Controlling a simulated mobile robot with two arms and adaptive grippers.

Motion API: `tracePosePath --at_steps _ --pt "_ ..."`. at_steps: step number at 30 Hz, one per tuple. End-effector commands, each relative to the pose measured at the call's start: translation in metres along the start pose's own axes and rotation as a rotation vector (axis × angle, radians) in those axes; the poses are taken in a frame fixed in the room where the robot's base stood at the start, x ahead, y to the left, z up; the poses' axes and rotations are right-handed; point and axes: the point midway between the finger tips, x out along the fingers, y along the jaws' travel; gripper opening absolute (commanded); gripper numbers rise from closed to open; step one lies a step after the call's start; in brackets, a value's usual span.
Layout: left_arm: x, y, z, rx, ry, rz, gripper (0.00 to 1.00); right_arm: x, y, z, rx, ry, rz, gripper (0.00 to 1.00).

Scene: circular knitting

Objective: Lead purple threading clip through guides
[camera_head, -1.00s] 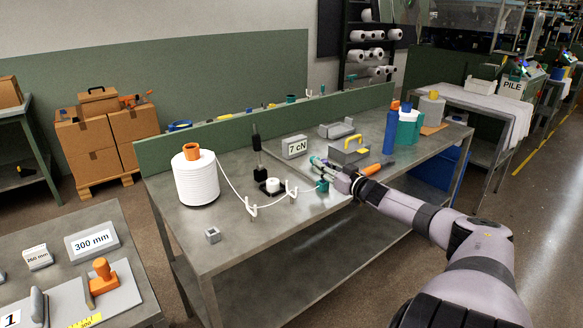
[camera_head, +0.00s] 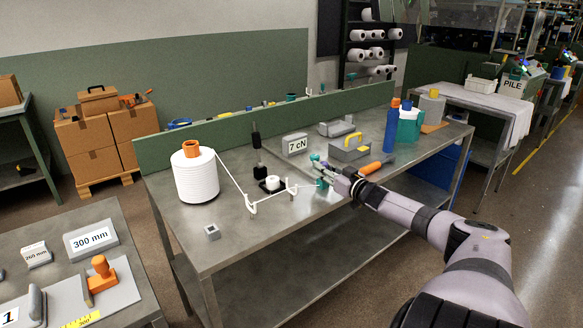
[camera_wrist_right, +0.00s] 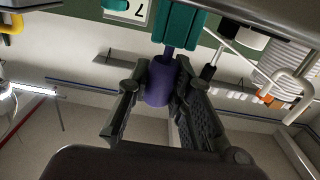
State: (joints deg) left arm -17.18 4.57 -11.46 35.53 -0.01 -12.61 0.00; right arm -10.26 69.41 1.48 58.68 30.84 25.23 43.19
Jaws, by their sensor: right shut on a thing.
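The purple threading clip (camera_wrist_right: 159,84) sits between the two fingers of my right gripper (camera_wrist_right: 155,95) in the right wrist view, and the fingers are shut on it. A teal piece (camera_wrist_right: 179,22) lies just past its end. In the head view my right gripper (camera_head: 332,170) is above the table, right of the white thread guides (camera_head: 251,208) (camera_head: 290,188). The white yarn (camera_head: 232,178) runs from the cone (camera_head: 197,180) to the left guide, on past the right guide and toward a teal part (camera_head: 322,184) by my fingertips. My left gripper is not in view.
On the metal table (camera_head: 270,232) stand a black post (camera_head: 256,140), a 7 cN block (camera_head: 296,146), a grey block with a yellow handle (camera_head: 350,150), a blue bottle (camera_head: 391,128) and a small grey cube (camera_head: 212,232). The front left of the tabletop is mostly clear.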

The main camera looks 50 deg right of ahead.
Motion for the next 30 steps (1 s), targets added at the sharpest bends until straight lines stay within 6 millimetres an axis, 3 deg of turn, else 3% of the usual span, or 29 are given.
tracePosePath --at_steps 26,27,30 --pt "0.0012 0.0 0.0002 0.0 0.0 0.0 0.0 0.0 0.0001 0.0073 0.0 0.0 0.0 0.0" --pt "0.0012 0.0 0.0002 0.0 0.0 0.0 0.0 0.0 0.0001 0.0073 0.0 0.0 0.0 0.22" --pt "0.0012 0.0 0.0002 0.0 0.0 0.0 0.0 0.0 0.0 0.0074 0.0 0.0 0.0 0.28"
